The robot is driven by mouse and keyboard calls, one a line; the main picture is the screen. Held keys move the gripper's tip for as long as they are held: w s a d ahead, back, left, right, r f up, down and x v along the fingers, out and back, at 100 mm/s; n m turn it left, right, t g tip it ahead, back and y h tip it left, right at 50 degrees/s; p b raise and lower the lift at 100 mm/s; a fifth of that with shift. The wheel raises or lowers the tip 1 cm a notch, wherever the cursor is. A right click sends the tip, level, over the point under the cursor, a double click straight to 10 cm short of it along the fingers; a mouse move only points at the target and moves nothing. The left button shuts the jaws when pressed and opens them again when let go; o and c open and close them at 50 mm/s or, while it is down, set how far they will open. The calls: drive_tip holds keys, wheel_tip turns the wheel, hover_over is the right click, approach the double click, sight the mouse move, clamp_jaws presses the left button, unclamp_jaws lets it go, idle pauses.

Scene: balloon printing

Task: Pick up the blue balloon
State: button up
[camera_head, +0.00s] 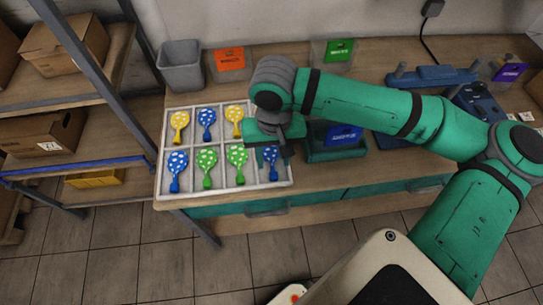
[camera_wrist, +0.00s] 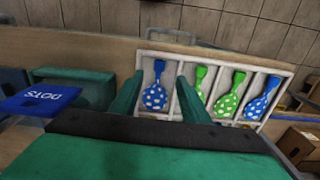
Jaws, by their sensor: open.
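A white divided tray (camera_head: 223,189) on the table holds dotted balloons. A blue balloon (camera_head: 270,158) with white dots lies in the front-right compartment, partly hidden in the head view by my gripper (camera_head: 268,148). In the wrist view this blue balloon (camera_wrist: 155,94) appears between the two green fingers of my gripper (camera_wrist: 159,82), which are apart. I cannot tell whether the fingers touch it. Other blue balloons lie at the front left (camera_head: 177,168) and in the back row (camera_head: 207,122).
Two green balloons (camera_head: 207,165) (camera_head: 237,162) and two yellow balloons (camera_head: 180,120) (camera_head: 235,118) share the tray. A green box with a blue label (camera_head: 344,134) stands right of the gripper. A grey bin (camera_head: 181,66) and an orange-labelled box (camera_head: 230,60) stand behind the tray.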

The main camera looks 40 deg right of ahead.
sight(273, 174)
wheel_tip(273, 174, down, 9)
drive_tip(key=shift+w+d, duration=0.15)
drive_tip(key=c, duration=0.9)
